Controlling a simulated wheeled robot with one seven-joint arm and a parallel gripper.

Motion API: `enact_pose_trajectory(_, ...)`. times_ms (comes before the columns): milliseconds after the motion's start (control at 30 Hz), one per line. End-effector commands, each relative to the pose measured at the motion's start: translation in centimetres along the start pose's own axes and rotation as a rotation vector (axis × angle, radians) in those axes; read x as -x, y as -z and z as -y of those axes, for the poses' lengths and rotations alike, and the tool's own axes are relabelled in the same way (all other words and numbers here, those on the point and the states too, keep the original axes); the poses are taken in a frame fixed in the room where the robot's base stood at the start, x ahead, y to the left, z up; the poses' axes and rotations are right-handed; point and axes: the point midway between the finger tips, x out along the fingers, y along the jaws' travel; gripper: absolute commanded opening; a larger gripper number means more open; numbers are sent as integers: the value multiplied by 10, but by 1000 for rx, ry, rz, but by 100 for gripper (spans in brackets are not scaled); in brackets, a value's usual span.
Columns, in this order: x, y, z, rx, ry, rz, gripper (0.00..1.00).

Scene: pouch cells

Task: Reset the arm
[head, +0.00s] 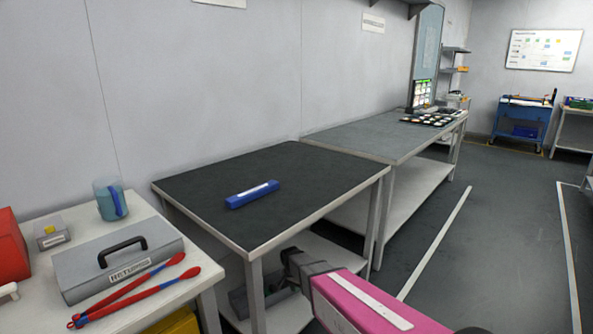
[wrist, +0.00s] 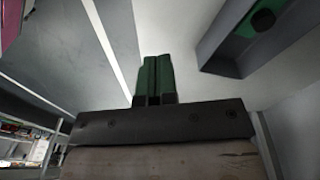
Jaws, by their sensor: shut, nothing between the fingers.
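My gripper (wrist: 155,80) shows in the wrist view with its two green-tipped fingers side by side and touching. It is shut and holds nothing. In the head view part of my pink arm shows at the lower right, in front of the dark-topped table; I cannot make out the fingertips there.
A dark-topped table (head: 190,186) bears a blue bar-shaped object (head: 252,194). A grey case (head: 75,268), red-and-blue long-handled tools (head: 135,290) and a cup (head: 108,203) stand on the white table at left. A longer bench (head: 355,140) stands behind. Floor at right is clear.

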Motion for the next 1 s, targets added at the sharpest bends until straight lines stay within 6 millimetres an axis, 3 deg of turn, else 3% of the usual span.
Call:
enact_pose_trajectory(33, 23, 1, -36, 36, 2, 9, 0)
enact_pose_trajectory(300, 102, 4, -168, 301, 31, 61, 0)
enact_pose_trajectory(500, 140, -7, -234, 459, 62, 84, 0)
enact_pose_trajectory(700, 154, -11, -257, 529, 76, 90, 0)
enact_pose_trajectory(1000, 154, -11, -258, 530, 76, 90, 0)
